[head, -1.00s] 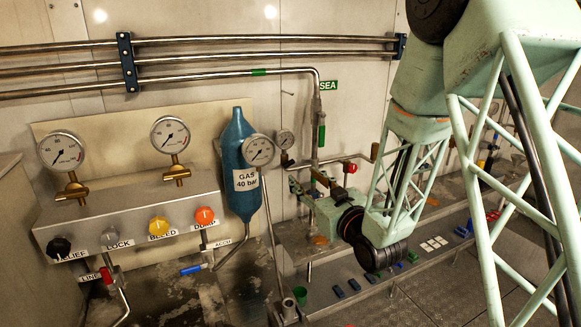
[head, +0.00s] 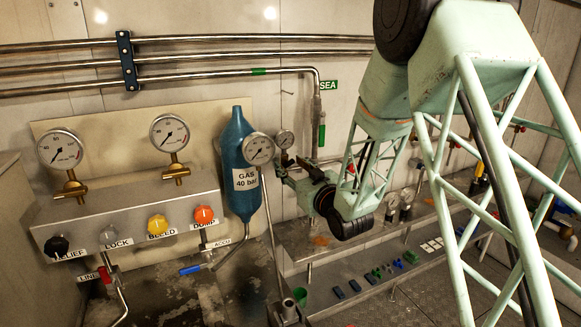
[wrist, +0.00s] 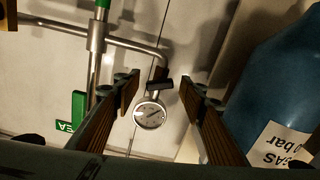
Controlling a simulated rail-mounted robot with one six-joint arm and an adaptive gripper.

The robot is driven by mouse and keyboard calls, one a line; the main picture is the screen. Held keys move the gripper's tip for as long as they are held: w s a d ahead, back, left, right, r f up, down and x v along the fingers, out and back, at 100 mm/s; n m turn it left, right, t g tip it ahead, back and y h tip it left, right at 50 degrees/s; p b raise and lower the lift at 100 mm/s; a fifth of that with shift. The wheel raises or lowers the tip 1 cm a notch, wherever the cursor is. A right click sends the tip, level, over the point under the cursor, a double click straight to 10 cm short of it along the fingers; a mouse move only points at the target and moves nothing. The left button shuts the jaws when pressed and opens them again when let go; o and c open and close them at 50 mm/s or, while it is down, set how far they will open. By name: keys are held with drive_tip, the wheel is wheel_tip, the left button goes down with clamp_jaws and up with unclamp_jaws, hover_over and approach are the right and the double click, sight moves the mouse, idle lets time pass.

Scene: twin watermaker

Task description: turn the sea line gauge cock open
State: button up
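The small sea line gauge (head: 285,139) sits on the wall pipework just right of the blue gas bottle. It also shows in the wrist view (wrist: 150,116), with a short dark handle (wrist: 160,85) on its stem, which looks like the gauge cock. My gripper (wrist: 160,92) is open, with one finger on each side of the gauge stem and handle. Nothing is between the fingers that I can see touching them. In the head view my gripper (head: 284,170) is just below the gauge, and my arm hides much of the pipework behind it.
The blue gas bottle (head: 238,175) with its larger gauge (head: 258,149) stands close left of my gripper. The green SEA label (head: 328,85) and a green handle (head: 322,135) are on the upright sea pipe. A panel (head: 130,215) with several knobs is farther left.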

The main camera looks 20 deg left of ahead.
drive_tip(key=shift+w+a, duration=0.1)
drive_tip(key=shift+c, duration=0.7)
drive_tip(key=c, duration=0.7)
drive_tip(key=shift+n+b, duration=0.4)
drive_tip(key=shift+b, duration=0.15)
drive_tip(key=shift+n+b, duration=1.1)
drive_tip(key=shift+n, duration=0.2)
drive_tip(key=n, duration=0.5)
drive_tip(key=shift+n, duration=2.5)
